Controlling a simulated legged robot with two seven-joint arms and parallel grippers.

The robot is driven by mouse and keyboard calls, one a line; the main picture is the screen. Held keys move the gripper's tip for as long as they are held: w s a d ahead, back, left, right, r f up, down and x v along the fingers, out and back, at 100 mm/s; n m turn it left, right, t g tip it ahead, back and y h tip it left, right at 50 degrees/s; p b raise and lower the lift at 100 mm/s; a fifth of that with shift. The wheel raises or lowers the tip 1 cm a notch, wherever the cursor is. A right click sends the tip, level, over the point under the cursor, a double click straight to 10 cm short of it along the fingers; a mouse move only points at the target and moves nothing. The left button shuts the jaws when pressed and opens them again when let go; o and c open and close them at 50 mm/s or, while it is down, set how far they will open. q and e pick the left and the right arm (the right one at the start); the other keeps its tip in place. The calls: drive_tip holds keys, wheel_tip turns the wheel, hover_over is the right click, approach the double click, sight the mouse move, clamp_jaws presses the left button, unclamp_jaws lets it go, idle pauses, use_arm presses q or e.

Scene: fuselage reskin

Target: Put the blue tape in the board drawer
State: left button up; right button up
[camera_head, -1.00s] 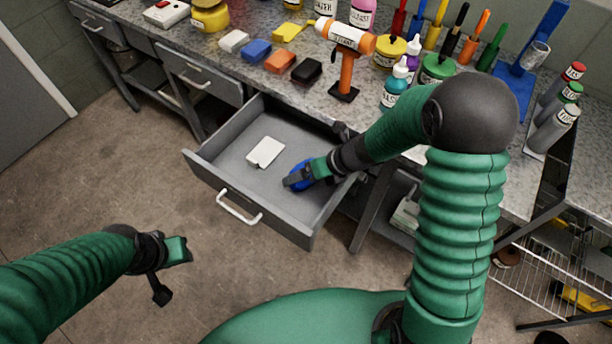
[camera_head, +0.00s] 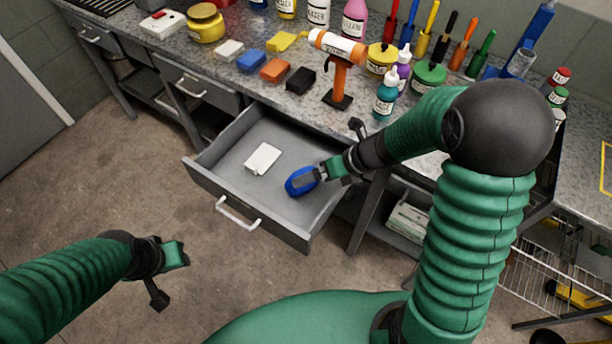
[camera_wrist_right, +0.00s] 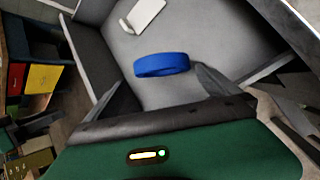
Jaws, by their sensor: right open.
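The blue tape (camera_head: 297,182) is a roll lying on the floor of the open board drawer (camera_head: 225,160), toward its right side. It also shows in the right wrist view (camera_wrist_right: 162,66), with its near rim facing me. My right gripper (camera_head: 312,177) is just right of the tape and above the drawer floor. In the right wrist view its fingers (camera_wrist_right: 158,95) are spread, with the tape beyond the tips and nothing held. My left gripper (camera_head: 178,255) is out over the floor, left of the drawer; its fingers are too unclear to judge.
A white block (camera_head: 263,158) lies in the drawer, left of the tape. The bench top above holds coloured blocks, an orange tool on a stand (camera_head: 340,75), bottles and jars. A closed drawer (camera_head: 195,85) sits further left. The floor before the bench is clear.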

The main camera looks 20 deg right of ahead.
drive_tip(key=w+d+r+m+t+h, duration=0.1)
drive_tip(key=d+r+m+t+h, duration=0.35)
drive_tip(key=m, duration=1.65)
drive_tip(key=s+a+f+m+g+h, duration=0.1)
drive_tip(key=s+m+g, duration=0.5)
drive_tip(key=s+m, duration=0.6)
drive_tip(key=a+f+m, duration=0.1)
drive_tip(key=a+m, duration=0.1)
drive_tip(key=m, duration=0.2)
drive_tip(key=shift+s+m+p, duration=0.35)
drive_tip(key=shift+m+p, duration=0.05)
drive_tip(key=shift+a+g, duration=0.1)
drive_tip(key=shift+g, duration=0.15)
